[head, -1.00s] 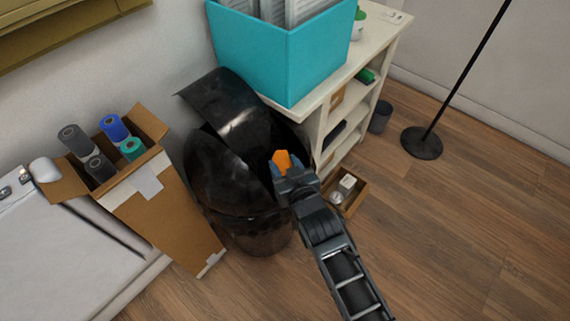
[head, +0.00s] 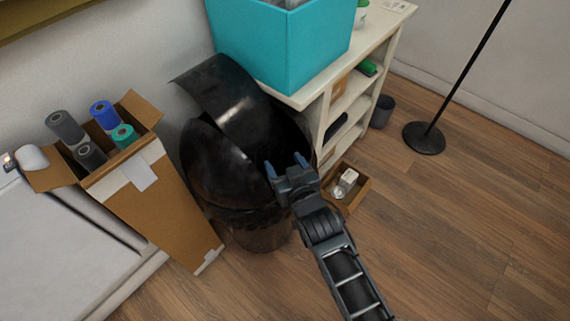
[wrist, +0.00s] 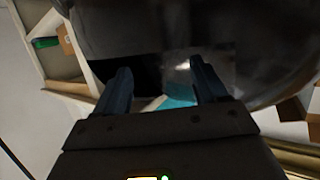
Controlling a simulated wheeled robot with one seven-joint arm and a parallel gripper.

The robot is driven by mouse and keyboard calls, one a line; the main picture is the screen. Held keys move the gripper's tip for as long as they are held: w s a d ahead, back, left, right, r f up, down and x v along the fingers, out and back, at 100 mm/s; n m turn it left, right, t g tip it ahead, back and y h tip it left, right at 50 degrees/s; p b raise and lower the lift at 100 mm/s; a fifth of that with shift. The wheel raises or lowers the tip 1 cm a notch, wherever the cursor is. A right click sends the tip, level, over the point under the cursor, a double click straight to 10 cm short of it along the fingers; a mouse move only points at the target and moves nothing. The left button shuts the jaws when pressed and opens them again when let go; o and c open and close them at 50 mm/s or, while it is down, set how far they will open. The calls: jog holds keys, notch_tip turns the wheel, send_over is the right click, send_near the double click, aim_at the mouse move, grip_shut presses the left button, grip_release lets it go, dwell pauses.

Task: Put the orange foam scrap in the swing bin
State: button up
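The swing bin (head: 225,165) is a glossy black round bin with its curved lid tipped open; it stands in the middle of the head view. It also fills the upper part of the wrist view (wrist: 270,50). My gripper (head: 286,163) is at the bin's right side, in front of its dark opening. Its two blue-grey fingers are apart with nothing between them, and the wrist view shows the same empty gap (wrist: 157,88). The orange foam scrap shows in neither view now. The inside of the bin is too dark to see into.
A white shelf unit (head: 392,45) bearing a teal box (head: 275,45) stands right behind the bin. A cardboard box (head: 160,210) with several rolls is at left. A small wooden tray (head: 357,197) lies on the floor at right. Open floor (head: 470,220) extends right, with a lamp base (head: 424,138).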

jog(key=p+v, duration=0.1)
jog(key=v, duration=0.7)
jog(key=shift+p, duration=0.4)
dwell(0.5)
jog(key=s+d+r+m+h+p, duration=0.15)
jog(key=s+d, duration=0.25)
jog(key=s, duration=0.4)
jog(key=s+d+r+m+h, duration=0.1)
jog(key=s+d+r, duration=0.2)
jog(key=s+d, duration=0.3)
jog(key=s+d+r+m+h+p, duration=0.1)
jog(key=s+d+r, duration=0.2)
jog(key=s, duration=0.6)
jog(key=shift+m+t+h, duration=0.45)
jog(key=shift+t+h, duration=0.15)
jog(key=shift+h, duration=0.35)
jog(key=s+d+r, duration=0.2)
jog(key=s+r, duration=0.2)
jog(key=r, duration=0.1)
jog(key=s+d+r+p, duration=0.1)
jog(key=s+d+r, duration=0.1)
jog(key=s+r, duration=0.2)
jog(key=s+d+r+p, duration=0.1)
jog(key=s+d+r, duration=0.2)
jog(key=s+r, duration=0.2)
notch_tip(320, 180, up, 3)
jog(key=shift+d+f, duration=0.1)
